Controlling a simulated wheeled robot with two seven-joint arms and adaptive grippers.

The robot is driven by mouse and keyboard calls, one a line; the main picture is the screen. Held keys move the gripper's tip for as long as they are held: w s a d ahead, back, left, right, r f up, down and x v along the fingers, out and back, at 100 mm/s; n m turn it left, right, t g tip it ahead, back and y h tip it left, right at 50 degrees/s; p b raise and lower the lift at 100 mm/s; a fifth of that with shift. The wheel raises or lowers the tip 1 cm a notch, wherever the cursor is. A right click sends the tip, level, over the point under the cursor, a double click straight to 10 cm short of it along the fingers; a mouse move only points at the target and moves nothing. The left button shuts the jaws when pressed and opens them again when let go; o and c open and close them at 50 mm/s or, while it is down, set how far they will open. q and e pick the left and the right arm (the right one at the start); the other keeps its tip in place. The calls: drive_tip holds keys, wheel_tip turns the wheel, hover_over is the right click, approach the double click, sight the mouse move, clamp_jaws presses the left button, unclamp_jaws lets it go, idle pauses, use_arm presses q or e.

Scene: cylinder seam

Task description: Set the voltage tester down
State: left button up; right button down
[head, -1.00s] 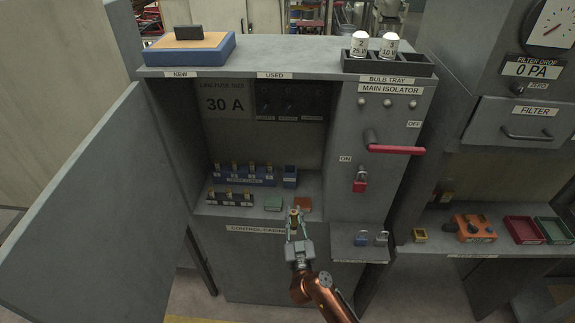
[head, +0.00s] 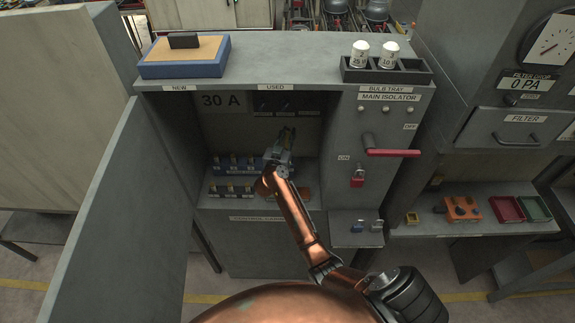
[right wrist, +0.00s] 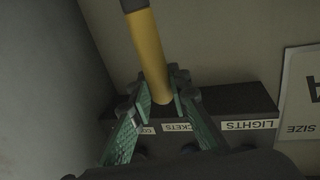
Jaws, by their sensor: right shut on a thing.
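My right gripper (head: 286,132) is inside the open cabinet, up near the dark breaker row (head: 300,101) on its back wall. In the right wrist view, its green-faced fingers (right wrist: 163,100) are shut on the voltage tester (right wrist: 147,45), a yellow rod with a dark end. The tester runs from between the fingers to the top of that view. The breaker row's housing (right wrist: 235,105) is close behind the fingers; I cannot tell whether the tester touches it. In the head view the tester is mostly hidden by the gripper. My left gripper is not in view.
Fuse blocks (head: 236,165) stand on the cabinet floor left of my arm. The open door (head: 110,215) is at left, the red isolator handle (head: 392,153) at right. A small shelf with padlocks (head: 357,240) sits lower right.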

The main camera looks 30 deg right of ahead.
sight(287, 145)
wheel_tip(287, 145, down, 5)
drive_tip(key=shift+f, duration=0.15)
wheel_tip(287, 145, down, 3)
drive_tip(key=shift+f, duration=0.45)
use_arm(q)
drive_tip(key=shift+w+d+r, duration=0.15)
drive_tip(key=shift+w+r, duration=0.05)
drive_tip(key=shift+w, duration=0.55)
use_arm(e)
drive_tip(key=shift+f, duration=0.2)
drive_tip(key=c, duration=1.8)
unclamp_jaws()
drive_tip(key=shift+f, duration=0.1)
